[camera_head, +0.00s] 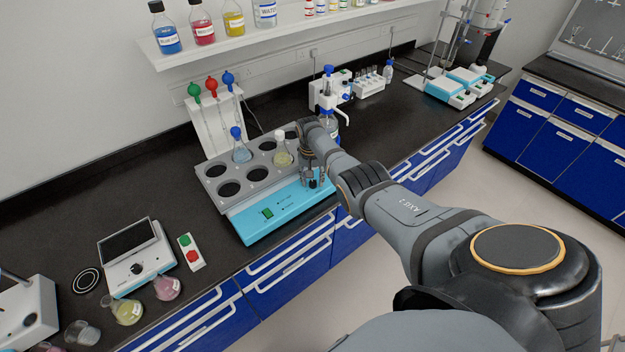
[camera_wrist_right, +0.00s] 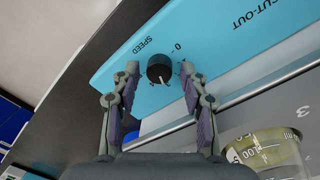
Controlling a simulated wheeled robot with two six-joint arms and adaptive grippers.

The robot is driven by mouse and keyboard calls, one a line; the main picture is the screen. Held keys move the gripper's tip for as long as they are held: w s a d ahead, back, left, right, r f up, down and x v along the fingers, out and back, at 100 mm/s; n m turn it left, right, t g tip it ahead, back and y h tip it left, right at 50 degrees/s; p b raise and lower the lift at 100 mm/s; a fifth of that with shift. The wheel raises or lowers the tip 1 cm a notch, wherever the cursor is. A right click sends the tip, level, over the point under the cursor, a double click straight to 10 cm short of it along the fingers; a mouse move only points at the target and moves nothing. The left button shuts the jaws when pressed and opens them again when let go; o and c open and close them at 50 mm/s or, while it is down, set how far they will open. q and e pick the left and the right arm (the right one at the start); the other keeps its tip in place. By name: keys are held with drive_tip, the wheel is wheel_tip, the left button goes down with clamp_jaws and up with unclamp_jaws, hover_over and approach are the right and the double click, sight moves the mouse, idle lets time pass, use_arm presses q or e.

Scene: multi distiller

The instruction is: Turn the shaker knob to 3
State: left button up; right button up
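The shaker has a light blue front panel (camera_head: 285,211) and a grey top (camera_head: 222,205) with round holes, and stands at the counter's front edge. Its black round knob (camera_wrist_right: 159,66) shows in the right wrist view, with a white pointer mark toward the bottom of the picture. "SPEED" and "0" are printed beside it; other scale numbers cannot be read. My right gripper (camera_head: 314,182) is over the panel's right end. In the wrist view its fingers (camera_wrist_right: 160,76) are open on either side of the knob, with visible gaps. My left gripper is not in view.
A blue flask (camera_head: 241,154) and a yellowish flask (camera_head: 283,157) stand in the shaker's holes. A pipette stand (camera_head: 213,127) is behind. A white dispenser device (camera_head: 322,95) stands behind my right wrist. A balance-like device (camera_head: 135,262) and flasks are at the left.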

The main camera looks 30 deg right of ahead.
sight(311, 182)
drive_tip(key=shift+r, duration=0.1)
wheel_tip(311, 182, up, 12)
drive_tip(key=shift+w+a, duration=0.15)
drive_tip(key=shift+a, duration=0.1)
drive_tip(key=shift+f, duration=0.25)
idle(0.5)
